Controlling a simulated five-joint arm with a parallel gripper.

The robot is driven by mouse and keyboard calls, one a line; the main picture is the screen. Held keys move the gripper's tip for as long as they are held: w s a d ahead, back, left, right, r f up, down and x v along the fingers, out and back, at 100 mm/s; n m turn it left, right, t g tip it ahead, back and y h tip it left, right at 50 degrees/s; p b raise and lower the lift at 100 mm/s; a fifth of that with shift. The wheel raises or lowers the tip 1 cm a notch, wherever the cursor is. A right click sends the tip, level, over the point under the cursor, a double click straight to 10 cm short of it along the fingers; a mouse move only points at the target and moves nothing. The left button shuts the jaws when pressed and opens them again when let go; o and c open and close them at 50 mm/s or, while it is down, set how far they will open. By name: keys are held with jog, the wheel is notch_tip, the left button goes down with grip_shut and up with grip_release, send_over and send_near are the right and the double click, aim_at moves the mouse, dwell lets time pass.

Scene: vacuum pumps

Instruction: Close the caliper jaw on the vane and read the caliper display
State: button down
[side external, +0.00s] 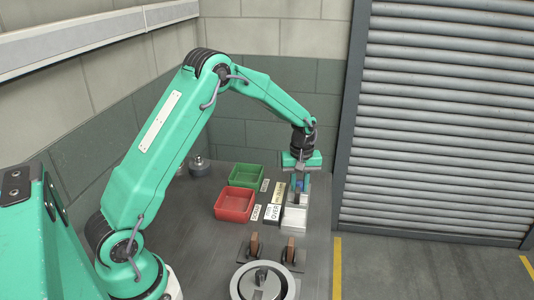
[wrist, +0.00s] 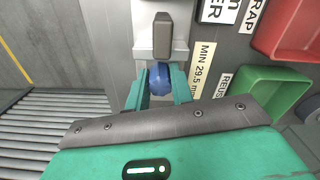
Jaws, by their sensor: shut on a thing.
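My gripper (side external: 300,187) points down at the right side of the bench, over the pale caliper stand (side external: 295,220). In the wrist view its two green fingers (wrist: 159,88) are shut on a blue knob (wrist: 160,76), one on each side. The blue knob also shows as a small patch between the fingers in the side view (side external: 300,185). A grey upright block (wrist: 163,36) stands on the pale caliper body (wrist: 143,38) just beyond the knob; I cannot tell whether it is the vane. No display digits are readable, and the jaw gap is hidden.
A red bin (side external: 234,213) and a green bin (side external: 243,185) stand left of the caliper, with label plates between; one reads MIN 29.5 mm (wrist: 203,69). Two brown pieces (side external: 254,244) and a round metal pump body (side external: 241,287) are nearer. A shutter (side external: 440,130) is at right.

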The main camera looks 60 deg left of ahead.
jog(key=shift+s+d+r, duration=0.1)
jog(key=shift+s+d, duration=0.05)
jog(key=shift+d, duration=0.05)
jog(key=shift+s+d, duration=0.25)
jog(key=shift+d, duration=0.1)
dwell(0.5)
jog(key=c, duration=1.2)
grip_release()
jog(key=shift+r, duration=0.65)
jog(key=shift+r, duration=0.25)
jog(key=shift+r, duration=0.1)
